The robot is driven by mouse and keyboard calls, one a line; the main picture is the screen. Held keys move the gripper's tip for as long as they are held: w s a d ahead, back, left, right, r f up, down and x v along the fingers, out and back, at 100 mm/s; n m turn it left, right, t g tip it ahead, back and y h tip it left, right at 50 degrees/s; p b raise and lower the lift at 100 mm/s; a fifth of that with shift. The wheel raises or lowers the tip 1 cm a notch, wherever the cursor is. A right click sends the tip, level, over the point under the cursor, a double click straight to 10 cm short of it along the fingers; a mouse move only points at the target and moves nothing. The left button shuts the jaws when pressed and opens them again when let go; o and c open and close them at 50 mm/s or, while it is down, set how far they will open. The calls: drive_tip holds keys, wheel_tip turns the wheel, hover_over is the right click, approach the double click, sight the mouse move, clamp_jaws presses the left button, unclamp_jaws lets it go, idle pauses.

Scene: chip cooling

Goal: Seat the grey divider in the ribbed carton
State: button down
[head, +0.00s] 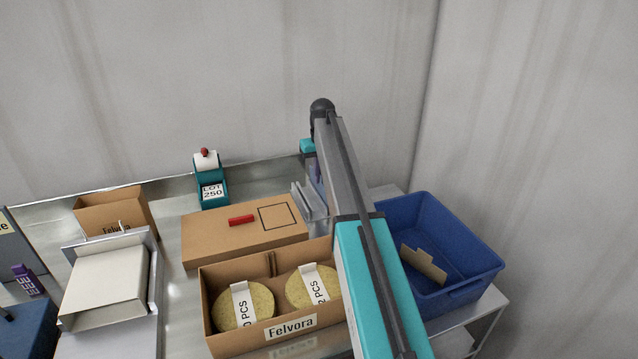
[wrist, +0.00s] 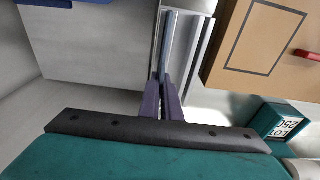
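The ribbed carton (head: 213,323) stands open at the front of the table, labelled Felvora. It holds two round, banded stacks of chips (head: 243,306). A rib (head: 272,263) shows on its back inner wall. The grey divider (wrist: 169,45) is a thin plate seen edge-on in the wrist view, standing in a metal holder (wrist: 200,50). My gripper's purple fingers (wrist: 162,88) straddle the near end of the plate with little gap. Whether they press on it cannot be told. In the head view my arm hides most of the fingers.
A closed brown box (head: 210,238) with a red marker (head: 241,220) lies behind the carton. A teal label dispenser (head: 208,180) stands at the back. A blue bin (head: 480,268) holding a cardboard piece (head: 424,265) is right of my arm. Another carton (head: 112,213) and a white tray (head: 105,285) are left.

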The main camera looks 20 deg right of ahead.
drive_tip(key=shift+r+b, duration=0.8)
drive_tip(key=shift+r, duration=2.75)
drive_tip(key=shift+r, duration=0.1)
